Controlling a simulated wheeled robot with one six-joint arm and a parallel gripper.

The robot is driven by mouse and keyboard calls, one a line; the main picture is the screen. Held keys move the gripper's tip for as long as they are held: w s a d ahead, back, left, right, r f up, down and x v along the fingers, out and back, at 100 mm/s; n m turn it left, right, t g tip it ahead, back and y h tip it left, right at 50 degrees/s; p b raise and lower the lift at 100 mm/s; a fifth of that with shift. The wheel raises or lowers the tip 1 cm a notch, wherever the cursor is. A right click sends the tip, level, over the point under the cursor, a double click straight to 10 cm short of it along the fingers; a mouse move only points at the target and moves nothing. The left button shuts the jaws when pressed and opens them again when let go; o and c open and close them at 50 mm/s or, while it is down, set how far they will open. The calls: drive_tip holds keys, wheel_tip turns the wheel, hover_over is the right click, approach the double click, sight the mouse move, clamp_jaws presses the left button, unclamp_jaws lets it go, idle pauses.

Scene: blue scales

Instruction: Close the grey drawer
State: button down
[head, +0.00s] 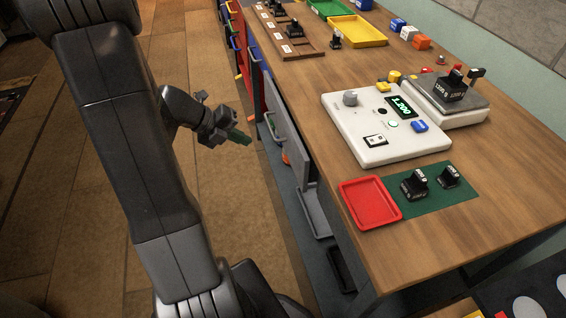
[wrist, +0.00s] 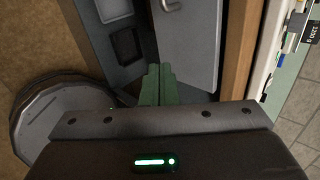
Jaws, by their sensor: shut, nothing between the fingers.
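A grey panel (head: 284,122) stands at the left side of the wooden table, below the top. In the wrist view the grey panel (wrist: 190,45) carries a metal handle near the top. I cannot tell for sure whether it is the drawer's front or how far it stands out. A grey tray-like part (head: 313,214) shows lower down, near the floor. My gripper (head: 240,137), with green fingers, is left of the panel, over the floor, and looks apart from it. In the wrist view its fingers (wrist: 157,84) are together and empty.
The wooden table (head: 480,225) holds a white scale (head: 370,150), a red tray (head: 369,203) and a green mat (head: 415,212) with dark weights. Blue and red drawers (head: 243,60) line the table's far left side.

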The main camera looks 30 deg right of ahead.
sight(291, 143)
drive_tip(key=shift+n, duration=0.4)
drive_tip(key=x, duration=0.4)
drive_tip(key=r+b+x, duration=0.1)
drive_tip(key=x, duration=0.3)
drive_tip(key=d+b+x, duration=0.1)
drive_tip(key=x, duration=0.2)
drive_tip(key=shift+s+d+f, duration=0.1)
drive_tip(key=shift+s+d, duration=0.25)
drive_tip(key=shift+s, duration=0.05)
drive_tip(key=shift+s+d, duration=0.1)
drive_tip(key=shift+d, duration=0.45)
drive_tip(key=shift+d, duration=0.1)
drive_tip(key=d, duration=0.2)
drive_tip(key=s+d, duration=0.1)
drive_tip(key=d, duration=0.1)
drive_tip(key=shift+s, duration=0.25)
